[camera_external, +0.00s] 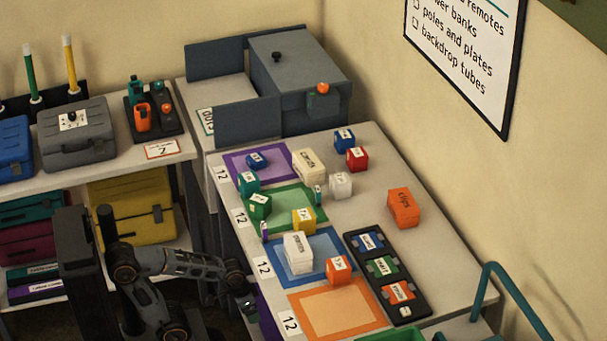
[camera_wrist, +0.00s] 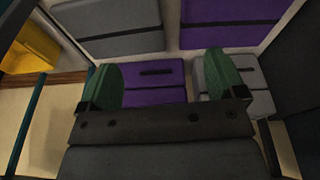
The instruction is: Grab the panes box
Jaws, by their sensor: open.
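Several small labelled boxes stand on the table (camera_external: 447,262) in the external view. Their labels are mostly too small to read, so I cannot tell which is the panes box. A white box (camera_external: 298,262) stands on the blue mat, a yellow box (camera_external: 303,222) at the green mat, and a cream box (camera_external: 309,166) by the purple mat. An orange box (camera_external: 403,208) reads "clips". My gripper (camera_external: 248,302) is low beside the table's left edge, apart from these boxes. In the wrist view my gripper (camera_wrist: 166,78) is open, its green fingers wide apart with nothing held.
The wrist view shows purple cases (camera_wrist: 155,82) and grey cases (camera_wrist: 240,85) beyond the fingers. A black tray (camera_external: 405,312) holds several labelled blocks. A teal rail (camera_external: 490,285) rises at the right. A grey machine (camera_external: 297,85) stands at the back.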

